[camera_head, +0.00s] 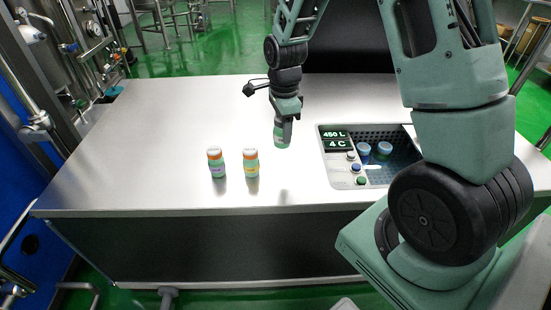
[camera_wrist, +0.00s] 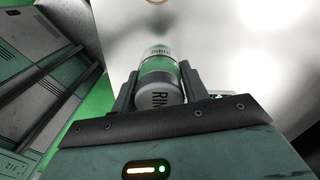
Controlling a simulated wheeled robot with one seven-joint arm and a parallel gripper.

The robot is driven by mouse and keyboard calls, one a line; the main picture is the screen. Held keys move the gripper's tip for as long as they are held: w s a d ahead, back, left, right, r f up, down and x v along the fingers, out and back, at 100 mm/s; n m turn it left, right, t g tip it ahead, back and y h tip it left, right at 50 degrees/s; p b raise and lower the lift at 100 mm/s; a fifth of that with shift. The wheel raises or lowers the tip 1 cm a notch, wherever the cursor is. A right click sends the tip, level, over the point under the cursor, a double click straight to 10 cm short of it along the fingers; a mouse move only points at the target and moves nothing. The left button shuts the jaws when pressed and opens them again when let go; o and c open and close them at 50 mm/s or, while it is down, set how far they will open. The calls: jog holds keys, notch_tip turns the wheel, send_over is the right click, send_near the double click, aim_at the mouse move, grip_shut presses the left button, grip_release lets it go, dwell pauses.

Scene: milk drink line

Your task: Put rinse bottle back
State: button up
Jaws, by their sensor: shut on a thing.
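The rinse bottle (camera_wrist: 158,68) is white and grey with a green band and part of its printed label, "RIN", showing in the wrist view. My gripper (camera_wrist: 158,84) is shut on it, with one finger on each side. In the head view, my gripper (camera_head: 283,121) points down over the middle of the steel table, and the green lower part of the bottle (camera_head: 282,137) shows below the fingers. The rest of the bottle is hidden by the gripper there. I cannot tell whether the bottle touches the table.
The table's back left is clear.

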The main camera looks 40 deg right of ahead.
jog(key=f, duration=0.6)
jog(key=shift+w+d, duration=0.1)
jog(key=shift+w, duration=0.1)
jog(key=shift+f, duration=1.95)
jog(key=shift+f, duration=0.1)
jog(key=shift+f+b, duration=0.15)
jog(key=shift+b, duration=0.15)
jog(key=o, duration=1.2)
jog(key=shift+c, duration=0.2)
